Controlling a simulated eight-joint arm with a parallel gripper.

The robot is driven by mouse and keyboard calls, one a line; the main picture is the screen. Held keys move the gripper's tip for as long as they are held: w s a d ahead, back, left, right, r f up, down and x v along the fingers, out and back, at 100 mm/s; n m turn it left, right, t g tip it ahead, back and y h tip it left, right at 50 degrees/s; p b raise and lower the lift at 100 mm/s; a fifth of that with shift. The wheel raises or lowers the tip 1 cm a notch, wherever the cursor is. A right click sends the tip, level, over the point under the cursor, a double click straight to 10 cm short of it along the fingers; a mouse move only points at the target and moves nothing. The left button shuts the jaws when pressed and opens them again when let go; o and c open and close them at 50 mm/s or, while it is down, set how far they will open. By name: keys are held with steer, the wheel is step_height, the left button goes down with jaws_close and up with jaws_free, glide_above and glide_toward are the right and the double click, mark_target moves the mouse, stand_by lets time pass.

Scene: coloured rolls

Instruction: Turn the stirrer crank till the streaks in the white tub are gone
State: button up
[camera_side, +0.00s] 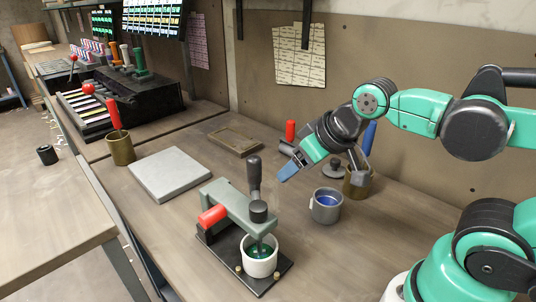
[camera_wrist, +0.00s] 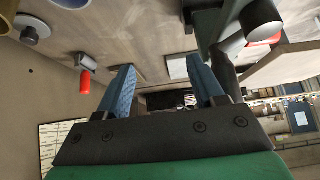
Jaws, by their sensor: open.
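The stirrer stands on a black base plate in the side view, with a grey-green arm (camera_side: 226,199) over the white tub (camera_side: 260,267). The tub holds dark green stuff; streaks in it are too small to make out. The crank's dark grip (camera_side: 254,170) stands upright above the arm, beside a black knob (camera_side: 259,212). My gripper (camera_side: 288,171) is open and empty, its blue fingers to the right of the crank grip and apart from it. The wrist view shows both blue fingers (camera_wrist: 163,78) spread with nothing between them, and part of the stirrer at upper right.
A red handle (camera_side: 213,216) sticks out at the stirrer's left. A grey cup with blue contents (camera_side: 326,209) stands right of it, with a brass pot (camera_side: 357,186) behind. A pale slab (camera_side: 169,176) and a brass pot with a red-handled tool (camera_side: 121,150) are at left.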

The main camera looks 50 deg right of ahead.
step_height(320, 180, up, 11)
steer(key=n+g, duration=0.6)
steer(key=n, duration=0.3)
glide_above(254, 156)
steer(key=shift+s+d, duration=0.15)
steer(key=shift+d, duration=0.25)
steer(key=shift+a+n+g, duration=0.35)
steer(key=shift+n+g, duration=0.05)
steer(key=shift+n, duration=0.1)
steer(key=shift+w+a+f+n, duration=0.2)
steer(key=shift+f+n, duration=0.1)
steer(key=shift+f, duration=0.1)
steer(key=shift+d+f, duration=0.1)
steer(key=shift+f, duration=4.9)
jaws_close()
